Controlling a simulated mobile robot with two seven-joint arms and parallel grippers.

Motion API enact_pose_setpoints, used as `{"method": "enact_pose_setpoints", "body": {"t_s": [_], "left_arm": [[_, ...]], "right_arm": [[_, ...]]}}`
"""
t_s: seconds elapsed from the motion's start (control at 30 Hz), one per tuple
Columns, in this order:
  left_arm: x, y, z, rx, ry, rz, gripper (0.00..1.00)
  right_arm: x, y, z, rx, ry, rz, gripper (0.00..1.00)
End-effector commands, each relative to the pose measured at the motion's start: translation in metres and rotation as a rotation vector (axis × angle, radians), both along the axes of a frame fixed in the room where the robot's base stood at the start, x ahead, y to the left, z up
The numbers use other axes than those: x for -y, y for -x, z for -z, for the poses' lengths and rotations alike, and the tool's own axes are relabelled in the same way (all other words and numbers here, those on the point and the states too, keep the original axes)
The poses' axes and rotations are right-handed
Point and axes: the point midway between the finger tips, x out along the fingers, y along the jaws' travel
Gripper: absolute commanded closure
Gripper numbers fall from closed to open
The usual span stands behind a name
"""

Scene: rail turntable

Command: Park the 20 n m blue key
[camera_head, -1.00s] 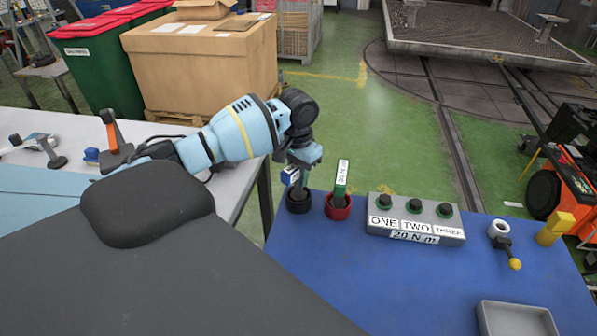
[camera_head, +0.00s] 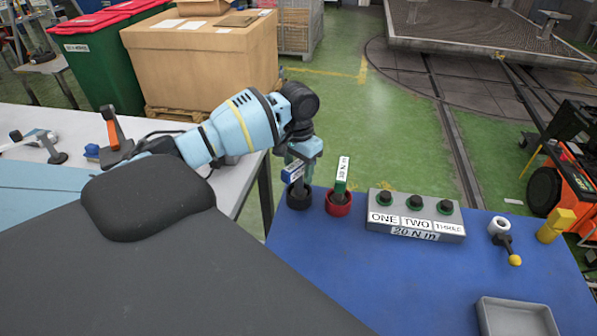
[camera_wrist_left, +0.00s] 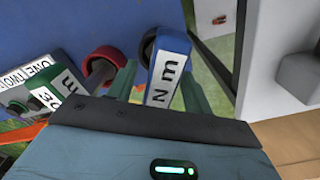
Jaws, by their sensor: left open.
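The blue key (camera_head: 292,171) carries a white label and stands in the black ring holder (camera_head: 299,201) at the left end of the blue bench. In the left wrist view the key (camera_wrist_left: 168,68) shows "N m"; its number is hidden. My left gripper (camera_head: 303,172) is open at the key, with a finger on either side of it in the wrist view (camera_wrist_left: 158,88). I cannot tell whether either finger touches it. A grey block (camera_head: 414,217) has three sockets marked ONE, TWO and THREE and a "20 N m" plate. My right gripper is not in view.
A green key (camera_head: 340,178) with a white label stands close by in a red ring holder (camera_head: 338,208). A white ring with a yellow-tipped lever (camera_head: 502,240), a yellow block (camera_head: 556,226) and a grey tray (camera_head: 515,303) are on the right. The bench's middle is clear.

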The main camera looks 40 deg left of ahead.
Motion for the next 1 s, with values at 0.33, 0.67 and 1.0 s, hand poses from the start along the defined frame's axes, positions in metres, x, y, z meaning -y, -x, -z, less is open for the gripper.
{"method": "enact_pose_setpoints", "body": {"t_s": [0.33, 0.67, 1.0], "left_arm": [[0.000, -0.001, -0.055, 0.005, 0.001, 0.000, 0.49], [0.000, 0.000, -0.065, 0.002, 0.001, 0.000, 0.49], [0.000, 0.000, -0.065, 0.002, 0.001, 0.000, 0.49]], "right_arm": [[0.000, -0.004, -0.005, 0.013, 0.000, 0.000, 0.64], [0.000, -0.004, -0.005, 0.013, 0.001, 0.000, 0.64], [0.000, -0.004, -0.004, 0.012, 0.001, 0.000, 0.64]]}}
